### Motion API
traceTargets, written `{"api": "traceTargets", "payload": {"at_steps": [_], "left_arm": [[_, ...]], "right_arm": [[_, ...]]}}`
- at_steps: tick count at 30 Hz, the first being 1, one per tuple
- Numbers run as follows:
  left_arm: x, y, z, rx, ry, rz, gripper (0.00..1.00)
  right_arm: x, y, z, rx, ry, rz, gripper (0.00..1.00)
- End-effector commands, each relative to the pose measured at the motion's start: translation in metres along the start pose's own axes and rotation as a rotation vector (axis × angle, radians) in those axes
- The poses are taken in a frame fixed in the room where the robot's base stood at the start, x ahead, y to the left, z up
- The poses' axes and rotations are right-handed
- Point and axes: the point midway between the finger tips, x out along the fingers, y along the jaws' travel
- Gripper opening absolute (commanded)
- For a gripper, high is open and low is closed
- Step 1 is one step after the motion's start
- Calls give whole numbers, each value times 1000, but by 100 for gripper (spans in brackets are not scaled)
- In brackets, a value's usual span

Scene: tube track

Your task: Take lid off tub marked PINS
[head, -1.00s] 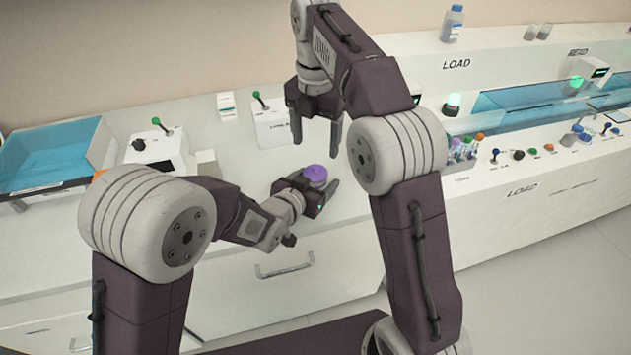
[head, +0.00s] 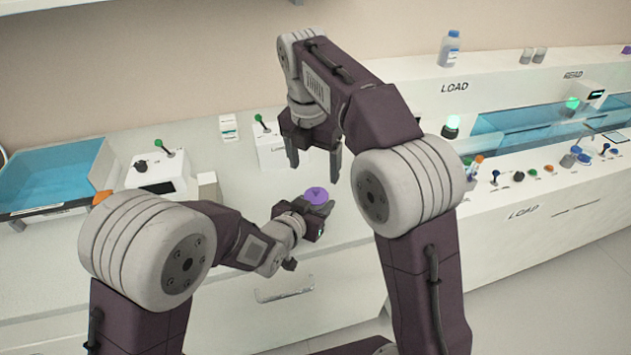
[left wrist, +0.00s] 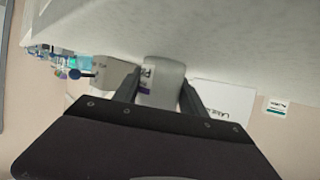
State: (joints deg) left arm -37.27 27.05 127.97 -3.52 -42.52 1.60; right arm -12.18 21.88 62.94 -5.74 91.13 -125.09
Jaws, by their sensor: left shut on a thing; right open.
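The tub is pale and shows in the left wrist view (left wrist: 165,72) with part of a label that starts "PI". Its round purple lid (head: 316,195) is on top in the head view. My left gripper (head: 309,208) is shut on the tub, with one finger on each side of it. The tub's lower body is mostly hidden by this gripper in the head view. My right gripper (head: 314,162) is open and empty, pointing down above the purple lid, with a gap between them.
A box with a green-knobbed lever (head: 275,150) stands behind the tub. Another lever box (head: 158,172) and a blue-lined tray (head: 55,180) are at left. The track with a LOAD marking (head: 525,212) runs to the right. The drawer handle (head: 284,290) is below.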

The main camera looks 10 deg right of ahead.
Motion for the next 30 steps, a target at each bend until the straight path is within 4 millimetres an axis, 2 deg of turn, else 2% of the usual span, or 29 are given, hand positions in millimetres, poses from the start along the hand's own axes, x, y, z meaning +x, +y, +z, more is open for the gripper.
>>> {"api": "traceTargets", "payload": {"at_steps": [3, 9, 15, 22, 30], "left_arm": [[0, 0, 0, 0, 0, 0, 0], [0, 0, 0, 0, 0, 0, 0], [0, 0, 0, 0, 0, 0, 0], [0, 0, 0, 0, 0, 0, 0], [0, 0, 0, 0, 1, 0, 0]], "right_arm": [[30, -1, -1, 0, 4, -5, 79], [65, 0, 0, 1, 2, -2, 79], [79, 0, 0, 1, 0, 0, 79], [80, 0, 0, 1, 0, 0, 79], [79, 0, 0, 1, 0, 0, 4]]}}
